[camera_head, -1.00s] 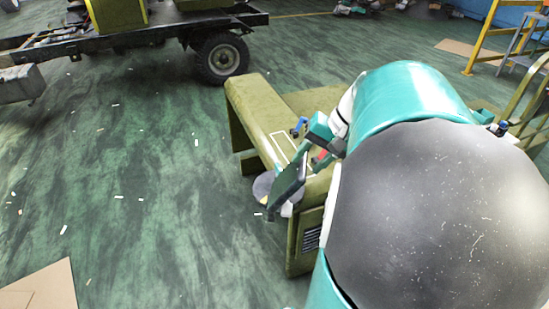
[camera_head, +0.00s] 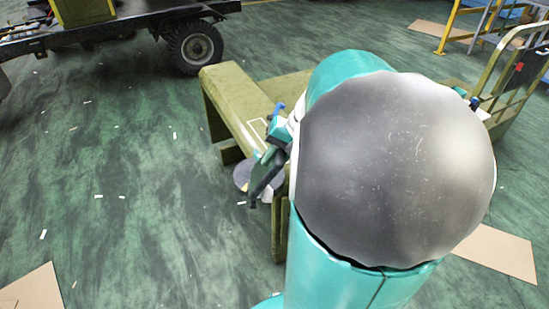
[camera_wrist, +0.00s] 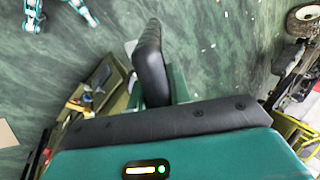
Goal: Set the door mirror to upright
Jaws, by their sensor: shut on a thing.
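My gripper (camera_head: 257,192) is at the left of my arm in the head view, low beside the olive-green bodywork. Its dark finger points down and to the left. A grey rounded disc (camera_head: 241,174), which looks like the door mirror, shows just left of the finger, partly hidden by it. In the wrist view my gripper (camera_wrist: 150,45) shows a black ribbed finger over a teal body, and a small pale patch beside it that may be the same disc. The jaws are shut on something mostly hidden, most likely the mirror. Its exact tilt cannot be told.
The olive bodywork (camera_head: 236,98) stands left of and behind my arm. A truck chassis with a wheel (camera_head: 195,47) is at the top left. A yellow frame (camera_head: 452,28) and an olive railing (camera_head: 507,75) are at the right. Cardboard (camera_head: 38,290) lies at the lower left; floor at left is mostly clear.

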